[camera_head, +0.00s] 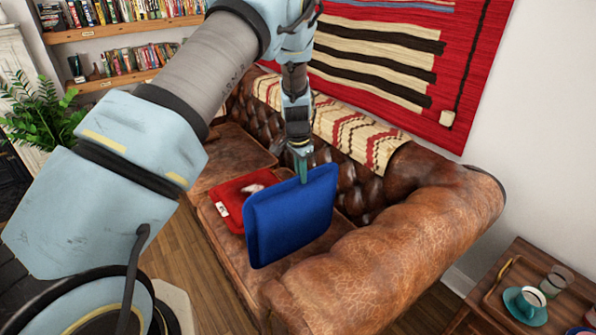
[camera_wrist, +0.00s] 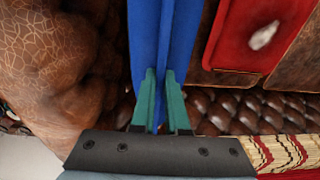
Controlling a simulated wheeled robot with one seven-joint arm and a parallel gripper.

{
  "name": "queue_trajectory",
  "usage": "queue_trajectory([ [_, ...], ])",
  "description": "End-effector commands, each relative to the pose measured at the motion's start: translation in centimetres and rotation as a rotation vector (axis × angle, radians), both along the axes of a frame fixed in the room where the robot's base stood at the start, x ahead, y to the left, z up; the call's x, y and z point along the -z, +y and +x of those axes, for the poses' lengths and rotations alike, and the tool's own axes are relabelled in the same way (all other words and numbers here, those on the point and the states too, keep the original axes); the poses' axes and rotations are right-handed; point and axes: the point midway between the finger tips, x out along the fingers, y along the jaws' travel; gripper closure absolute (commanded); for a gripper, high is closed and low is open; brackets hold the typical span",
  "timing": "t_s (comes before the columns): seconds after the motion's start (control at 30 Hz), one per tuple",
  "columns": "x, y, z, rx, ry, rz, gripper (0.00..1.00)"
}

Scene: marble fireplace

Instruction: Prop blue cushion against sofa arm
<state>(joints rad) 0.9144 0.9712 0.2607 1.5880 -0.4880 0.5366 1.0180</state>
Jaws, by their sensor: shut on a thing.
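The blue cushion (camera_head: 290,218) is held on edge over the sofa seat, close to the near sofa arm (camera_head: 395,243). It stands roughly upright, with its broad face towards the head camera. My gripper (camera_head: 301,172) is shut on its top edge from above. In the wrist view the green fingers of my gripper (camera_wrist: 160,100) pinch the blue cushion (camera_wrist: 147,35) between them, and the brown leather sofa arm (camera_wrist: 50,60) is to the left. A gap shows there between cushion and arm; whether the cushion's lower edge touches the seat is hidden.
A red cushion (camera_head: 237,197) with a pale thing on it lies on the seat, left of and partly behind the blue one. A striped throw (camera_head: 350,133) covers the tufted backrest.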

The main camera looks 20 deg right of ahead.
Motion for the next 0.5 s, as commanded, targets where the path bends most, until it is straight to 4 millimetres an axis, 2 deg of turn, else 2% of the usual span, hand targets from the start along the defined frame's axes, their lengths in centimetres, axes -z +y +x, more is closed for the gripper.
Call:
queue_trajectory([
  [0.5, 2.7, -1.1, -5.1, 0.004, -0.075, 0.014, 1.0],
])
